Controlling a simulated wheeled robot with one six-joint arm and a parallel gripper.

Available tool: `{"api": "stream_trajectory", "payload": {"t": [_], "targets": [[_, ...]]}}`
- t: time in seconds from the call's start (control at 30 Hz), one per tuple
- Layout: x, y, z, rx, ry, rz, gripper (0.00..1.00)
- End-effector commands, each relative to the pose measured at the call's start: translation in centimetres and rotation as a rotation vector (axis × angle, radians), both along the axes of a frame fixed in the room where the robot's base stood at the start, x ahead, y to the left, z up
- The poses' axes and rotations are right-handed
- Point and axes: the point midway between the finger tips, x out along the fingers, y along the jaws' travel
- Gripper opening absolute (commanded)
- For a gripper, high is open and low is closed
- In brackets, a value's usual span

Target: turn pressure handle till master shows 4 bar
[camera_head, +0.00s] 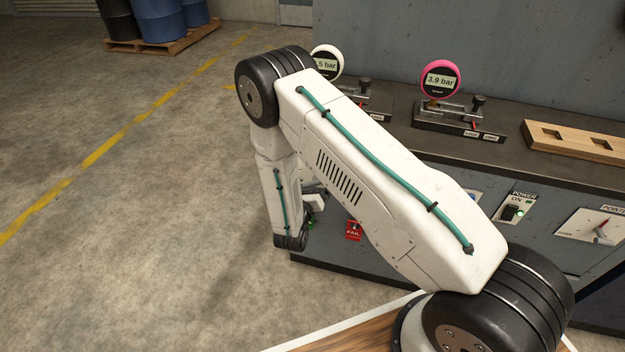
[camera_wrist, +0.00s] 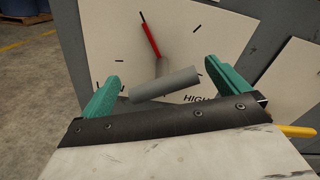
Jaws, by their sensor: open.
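In the wrist view a grey handle (camera_wrist: 165,84) with a red pointer (camera_wrist: 151,36) is mounted on a white dial plate (camera_wrist: 105,35) with black tick marks and the word HIGH. The red pointer leans up and slightly left. My gripper (camera_wrist: 166,82) is open, with teal fingers either side of the grey bar; I cannot tell whether they touch it. In the head view a pink-ringed gauge (camera_head: 440,80) reads 3.9 bar. A white-ringed gauge (camera_head: 325,62) is partly hidden by my arm; its reading ends in .5 bar. I cannot read which is the master.
The bench also carries a wooden block (camera_head: 540,137) with square recesses. Its front has a POWER switch (camera_head: 512,212), a pointer panel (camera_head: 580,222) and a red FAIL tag (camera_head: 353,231). A yellow bar (camera_wrist: 298,131) is at the right of the wrist view.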

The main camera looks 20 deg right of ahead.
Motion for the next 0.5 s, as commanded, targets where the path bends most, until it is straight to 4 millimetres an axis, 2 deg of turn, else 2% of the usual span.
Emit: {"api": "stream_trajectory", "payload": {"t": [0.2, 0.33, 0.5], "targets": [[-3.1, 2.5, 0.0, -0.002, 0.001, 0.006, 1.00], [-4.3, 3.5, 0.0, -0.001, -0.001, 0.007, 1.00], [-4.9, 3.9, 0.0, -0.001, -0.001, 0.005, 1.00]]}}
